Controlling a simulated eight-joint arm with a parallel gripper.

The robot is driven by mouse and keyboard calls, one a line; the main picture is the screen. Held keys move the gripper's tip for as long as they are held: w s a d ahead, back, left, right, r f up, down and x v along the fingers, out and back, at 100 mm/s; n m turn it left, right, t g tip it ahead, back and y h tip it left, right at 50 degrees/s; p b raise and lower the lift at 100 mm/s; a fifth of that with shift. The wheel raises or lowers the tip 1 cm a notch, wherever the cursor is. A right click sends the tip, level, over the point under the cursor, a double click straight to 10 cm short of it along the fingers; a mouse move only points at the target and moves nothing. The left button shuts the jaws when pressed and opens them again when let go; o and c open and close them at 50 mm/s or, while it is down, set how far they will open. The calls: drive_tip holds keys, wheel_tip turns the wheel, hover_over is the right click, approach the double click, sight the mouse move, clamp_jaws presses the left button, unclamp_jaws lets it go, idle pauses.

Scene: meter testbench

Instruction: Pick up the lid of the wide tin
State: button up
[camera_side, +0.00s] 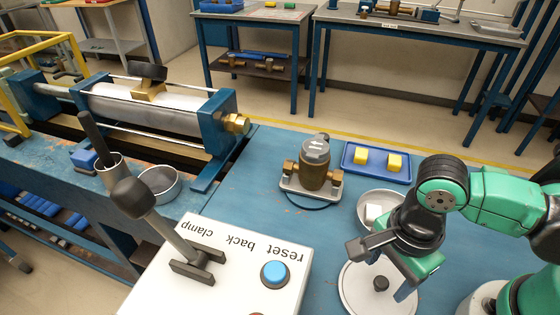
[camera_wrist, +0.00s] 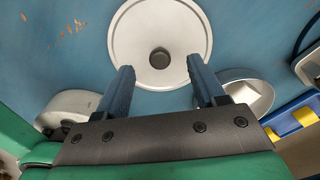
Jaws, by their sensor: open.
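A pale round lid (camera_side: 355,287) with a dark central knob (camera_side: 381,284) is at the front right of the blue bench in the side view. In the wrist view the lid (camera_wrist: 135,30) is at the top centre, its knob (camera_wrist: 160,57) near the line between my fingertips. I cannot tell whether a tin is under it. My gripper (camera_wrist: 160,66) is open and empty, with its blue fingers spread either side of the knob and apart from it. The side view shows my gripper above the lid, partly hiding it.
A round metal dish (camera_side: 366,203) with a white block (camera_side: 374,212) is close behind the lid. A blue tray (camera_side: 376,173) with two yellow blocks and a brass meter (camera_side: 315,166) are farther back. A white control box (camera_side: 225,270) with a lever stands left.

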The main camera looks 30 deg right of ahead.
sight(379, 286)
drive_tip(key=shift+f, duration=1.15)
clamp_jaws()
